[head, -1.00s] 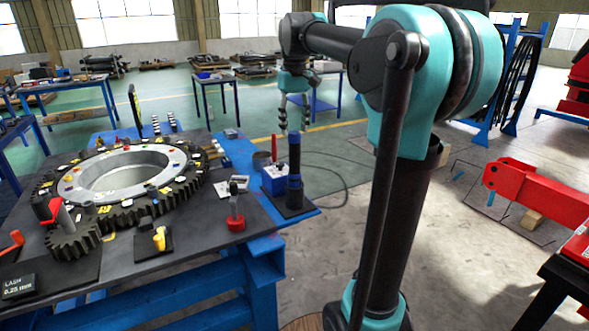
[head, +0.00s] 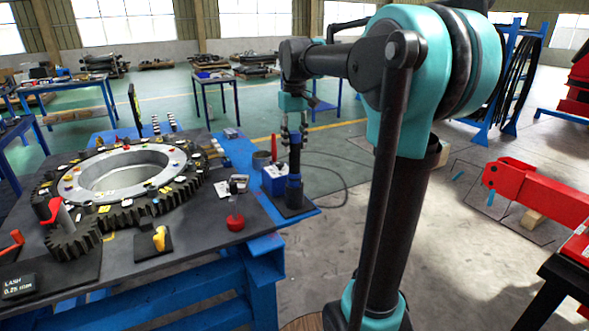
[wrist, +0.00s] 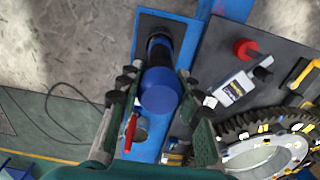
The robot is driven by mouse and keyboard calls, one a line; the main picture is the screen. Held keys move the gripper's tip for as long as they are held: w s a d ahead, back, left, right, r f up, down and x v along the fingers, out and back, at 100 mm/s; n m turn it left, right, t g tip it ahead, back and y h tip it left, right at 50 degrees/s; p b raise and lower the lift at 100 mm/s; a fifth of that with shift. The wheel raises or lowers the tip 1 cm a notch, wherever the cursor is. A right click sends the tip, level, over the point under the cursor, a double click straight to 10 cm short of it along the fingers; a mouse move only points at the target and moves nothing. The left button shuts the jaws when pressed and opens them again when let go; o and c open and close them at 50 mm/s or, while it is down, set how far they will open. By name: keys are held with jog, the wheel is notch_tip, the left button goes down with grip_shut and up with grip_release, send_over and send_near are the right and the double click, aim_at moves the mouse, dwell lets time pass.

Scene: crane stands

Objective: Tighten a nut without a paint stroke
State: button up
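My gripper (head: 291,138) is lowered over the top of an upright dark cylindrical tool with blue bands (head: 294,180), standing on a black base at the table's right corner. In the wrist view the tool's round blue end (wrist: 160,90) lies between the two open fingers, with a gap at the left finger; contact at the right finger is unclear. The big gear ring (head: 125,175) lies on the table at left, its grey inner ring and dark toothed rim dotted with small coloured pieces and marks. Which nut lacks a paint stroke is too small to tell.
A red-based part (head: 236,222), a yellow piece (head: 160,239), a small pinion (head: 72,236) and a lash display (head: 18,287) lie nearer.

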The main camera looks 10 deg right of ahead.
grip_shut()
jog(key=shift+r, duration=0.2)
jog(key=shift+r, duration=5.5)
